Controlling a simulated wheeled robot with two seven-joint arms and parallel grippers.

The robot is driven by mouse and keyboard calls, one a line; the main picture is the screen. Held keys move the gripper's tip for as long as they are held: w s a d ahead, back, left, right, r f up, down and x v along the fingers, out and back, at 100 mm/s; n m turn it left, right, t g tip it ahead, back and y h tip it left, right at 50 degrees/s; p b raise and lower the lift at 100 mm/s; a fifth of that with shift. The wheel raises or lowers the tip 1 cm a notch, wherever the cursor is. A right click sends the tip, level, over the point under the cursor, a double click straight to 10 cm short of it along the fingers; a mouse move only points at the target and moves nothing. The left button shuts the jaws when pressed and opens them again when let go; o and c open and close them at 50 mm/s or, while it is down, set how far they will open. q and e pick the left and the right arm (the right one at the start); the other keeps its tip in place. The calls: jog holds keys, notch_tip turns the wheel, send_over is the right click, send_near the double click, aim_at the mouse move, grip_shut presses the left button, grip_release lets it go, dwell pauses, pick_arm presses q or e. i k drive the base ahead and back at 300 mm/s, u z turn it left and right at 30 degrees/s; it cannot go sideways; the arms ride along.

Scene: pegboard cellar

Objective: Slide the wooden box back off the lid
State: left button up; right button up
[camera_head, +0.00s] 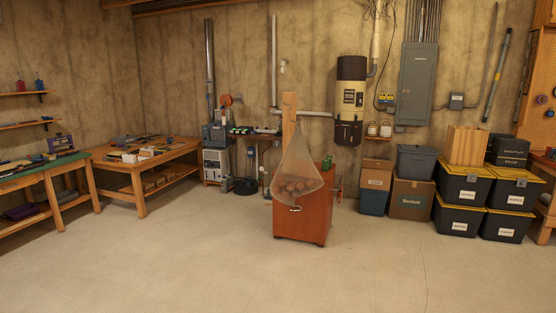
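A light wooden box (467,146) with vertical stripes stands upright at the right of the head view. It sits on the yellow lid (463,168) of a black tote (461,188), which is stacked on another black tote (458,219). The box covers much of this lid; the lid's front edge shows. Neither of my grippers is in view.
A second tote stack (510,192) with a dark box (507,150) on top stands right beside it. Cardboard boxes (410,200) stand to the left. A red-brown cabinet (300,226) with a mesh bag (297,172) is mid-room. The floor (380,270) in front is clear.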

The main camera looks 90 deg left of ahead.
aim_at(464, 146)
jog(key=u, duration=1.55)
jog(key=i, duration=0.25)
jog(key=u, duration=0.9)
jog(key=i, duration=1.6)
jog(key=u, duration=0.9)
jog(key=i, duration=2.2)
jog(key=z, duration=0.45)
jog(key=i, duration=1.75)
jog(key=z, duration=0.45)
